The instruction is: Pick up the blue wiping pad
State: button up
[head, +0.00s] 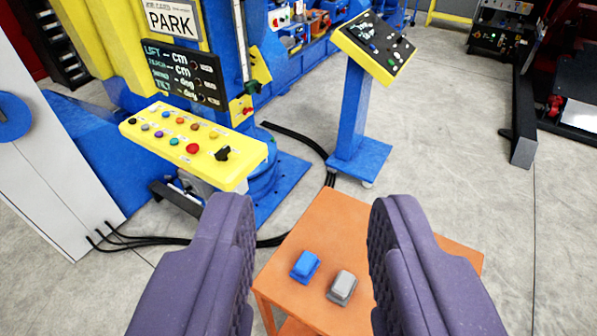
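The blue wiping pad (305,266) lies on top of an orange table (330,222), near its left edge. A grey pad of similar shape (342,287) lies just to its right and a little nearer to me. My gripper (309,215) is open, with two thick purple fingers wide apart in the foreground. Both pads show in the gap between the fingers, below and apart from them. Nothing is held. The right finger hides part of the table.
A yellow button panel (193,141) stands behind the left finger. A blue pedestal with a yellow-edged control box (372,47) stands beyond the table. Black cables (300,138) run over the concrete floor. Open floor (455,150) lies to the right. A grey cabinet (50,170) is at left.

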aim_at(303, 270)
jog(key=i+j, duration=0.2)
jog(key=i, duration=0.4)
jog(key=i+j+u, duration=0.15)
jog(key=i, duration=0.4)
